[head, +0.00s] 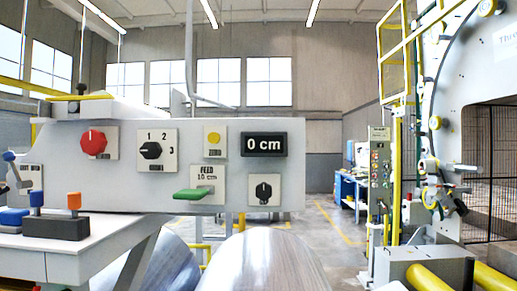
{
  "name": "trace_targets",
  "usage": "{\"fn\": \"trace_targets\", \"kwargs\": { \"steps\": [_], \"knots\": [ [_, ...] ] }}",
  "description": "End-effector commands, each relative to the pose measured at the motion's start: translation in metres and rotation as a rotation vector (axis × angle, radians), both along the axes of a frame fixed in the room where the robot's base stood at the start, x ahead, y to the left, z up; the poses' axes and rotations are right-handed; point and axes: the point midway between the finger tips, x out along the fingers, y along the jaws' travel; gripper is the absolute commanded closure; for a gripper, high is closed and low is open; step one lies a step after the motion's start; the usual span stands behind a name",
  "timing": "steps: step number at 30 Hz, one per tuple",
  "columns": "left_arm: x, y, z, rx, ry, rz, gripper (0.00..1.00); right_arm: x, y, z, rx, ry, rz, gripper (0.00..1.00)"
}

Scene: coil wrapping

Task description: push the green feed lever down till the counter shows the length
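The green feed lever (193,194) sticks out to the left from a white plate (204,179) marked "FEED 10 cm" on the grey control panel (225,140). It looks about level. The counter (264,144) is a black display at the panel's upper right and reads "0 cm". Neither of my grippers is clearly in the head view, so nothing is seen touching the lever.
Around the lever are a red knob (94,142), a black selector marked 1, 2, 3 (151,150), a yellow button (214,138) and a lower black knob (263,190). Shiny metal coils (265,262) lie below. The wrapping machine (490,60) stands right.

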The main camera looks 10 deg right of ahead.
Motion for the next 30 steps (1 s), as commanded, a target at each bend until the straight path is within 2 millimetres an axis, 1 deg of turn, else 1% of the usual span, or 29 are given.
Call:
{"fn": "trace_targets", "kwargs": {
  "steps": [14,15,16,23,30],
  "knots": [
    [-0.0001,-0.0002,-0.0001,0.000,0.000,0.000,0.39,0.0002,0.0002,0.0002,0.001,-0.001,-0.001,0.64],
    [-0.0001,-0.0002,-0.0001,0.000,0.000,0.000,0.39,0.0002,0.0001,0.0001,0.001,0.000,-0.001,0.65],
    [-0.0001,-0.0003,-0.0001,0.000,0.000,0.000,0.39,0.0002,0.0001,0.0002,0.001,-0.001,-0.001,0.69],
    [-0.0001,-0.0004,-0.0001,-0.001,0.000,-0.001,0.39,0.0002,0.0001,0.0001,0.001,0.000,-0.001,0.99],
    [-0.0002,-0.0005,-0.0001,-0.001,0.000,0.000,0.39,0.0002,0.0000,0.0001,0.001,0.000,-0.001,1.00]
  ]
}}
